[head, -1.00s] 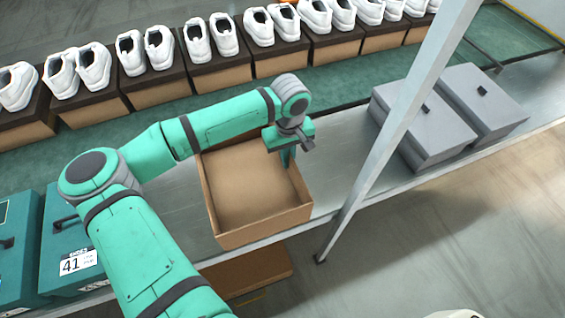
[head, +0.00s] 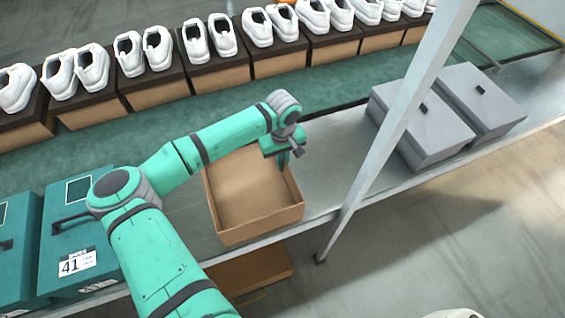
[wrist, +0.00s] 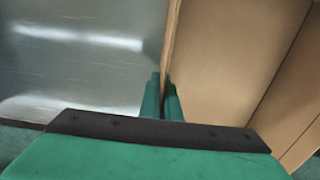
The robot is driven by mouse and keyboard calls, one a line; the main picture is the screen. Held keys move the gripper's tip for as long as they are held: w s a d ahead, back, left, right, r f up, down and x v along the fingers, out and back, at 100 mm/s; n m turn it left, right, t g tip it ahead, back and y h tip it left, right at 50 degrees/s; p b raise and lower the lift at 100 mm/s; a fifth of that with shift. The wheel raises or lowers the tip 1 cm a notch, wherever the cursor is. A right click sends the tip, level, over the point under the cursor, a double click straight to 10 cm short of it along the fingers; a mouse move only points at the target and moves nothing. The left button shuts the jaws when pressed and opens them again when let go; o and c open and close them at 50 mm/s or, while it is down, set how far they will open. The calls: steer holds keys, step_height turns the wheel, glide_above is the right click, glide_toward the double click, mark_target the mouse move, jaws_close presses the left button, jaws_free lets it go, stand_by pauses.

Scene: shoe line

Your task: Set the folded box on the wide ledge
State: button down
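The folded box (head: 262,224) is an open, empty brown cardboard tray in the middle of the head view, at the metal ledge (head: 335,150). It looks level, on or just above the ledge; I cannot tell which. My gripper (head: 283,162) is at its far right wall, pointing down. In the wrist view, the fingers of my gripper (wrist: 163,98) stand close on both sides of the thin box wall (wrist: 172,40) and pinch it. The box's inside lies to the right there, bare metal to the left.
Grey lidded boxes (head: 430,130) stand on the ledge at right, behind a slanted metal post (head: 405,115). Teal shoe boxes (head: 75,240) stand at left. White shoes on boxes line the green belt (head: 330,120) behind. Another brown box (head: 255,275) shows below the ledge.

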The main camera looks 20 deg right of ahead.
steer(key=c, duration=2)
jaws_free()
steer(key=shift+f, duration=0.1)
step_height(320, 180, up, 12)
steer(key=shift+r, duration=0.15)
